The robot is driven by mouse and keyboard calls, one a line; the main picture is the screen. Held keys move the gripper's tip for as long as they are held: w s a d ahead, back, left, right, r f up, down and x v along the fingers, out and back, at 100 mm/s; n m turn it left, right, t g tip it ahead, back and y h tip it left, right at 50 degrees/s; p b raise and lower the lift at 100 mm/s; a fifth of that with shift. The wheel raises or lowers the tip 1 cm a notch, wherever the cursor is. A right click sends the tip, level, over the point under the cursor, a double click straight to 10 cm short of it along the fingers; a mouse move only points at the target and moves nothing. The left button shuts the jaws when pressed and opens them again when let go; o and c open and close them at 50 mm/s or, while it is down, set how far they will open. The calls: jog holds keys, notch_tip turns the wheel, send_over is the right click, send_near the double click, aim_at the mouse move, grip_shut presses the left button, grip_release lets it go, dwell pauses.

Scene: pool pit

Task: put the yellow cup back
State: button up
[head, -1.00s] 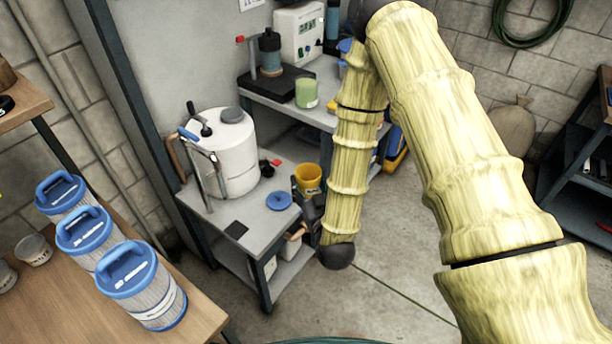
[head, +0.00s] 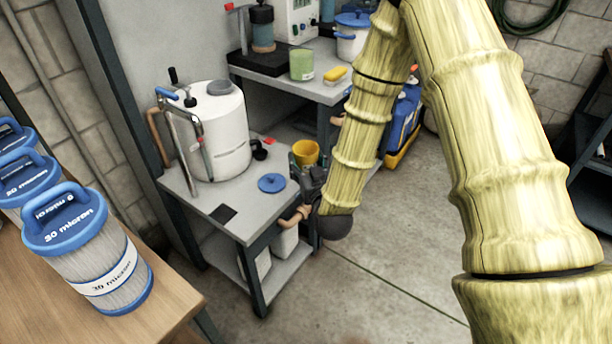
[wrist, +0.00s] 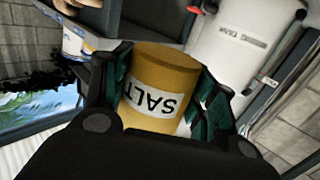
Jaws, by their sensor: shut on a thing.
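The yellow cup (head: 306,152) shows in the head view at the right edge of the low grey bench (head: 206,192). In the wrist view the cup (wrist: 160,88) has a white label reading SALT, upside down in the picture. My gripper (head: 308,174) is shut on the cup, with one dark finger on each side of it in the wrist view (wrist: 165,100). In the head view my gripper and arm hide part of the cup. I cannot tell whether the cup's base touches the bench.
A white tank (head: 218,130) with a tap stands on the low bench, with a blue disc (head: 271,183) and a dark square (head: 223,214) in front. A higher grey bench (head: 290,84) holds a green cup (head: 302,64) and a yellow sponge (head: 335,75). Filter cartridges (head: 92,255) stand on the wooden table.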

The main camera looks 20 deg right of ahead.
jog(key=w+d+f+b, duration=0.25)
jog(key=f+b, duration=0.35)
jog(key=b, duration=0.5)
jog(key=w+d+f+b, duration=0.1)
jog(key=w+f+b, duration=0.2)
jog(key=f+b, duration=0.55)
jog(key=w+d+b, duration=0.1)
jog(key=w+b, duration=0.1)
jog(key=w, duration=0.3)
jog(key=w+d+r+b, duration=0.1)
jog(key=w+b, duration=0.1)
jog(key=w, duration=0.3)
jog(key=w+d+b, duration=0.1)
jog(key=w+b, duration=0.2)
jog(key=w, duration=0.2)
jog(key=shift+w+r, duration=0.1)
jog(key=shift+r, duration=0.05)
notch_tip(320, 180, down, 4)
jog(key=shift+r+b, duration=0.25)
jog(key=shift+b, duration=0.8)
jog(key=shift+r, duration=0.1)
jog(key=o, duration=1)
jog(key=shift+o, duration=0.2)
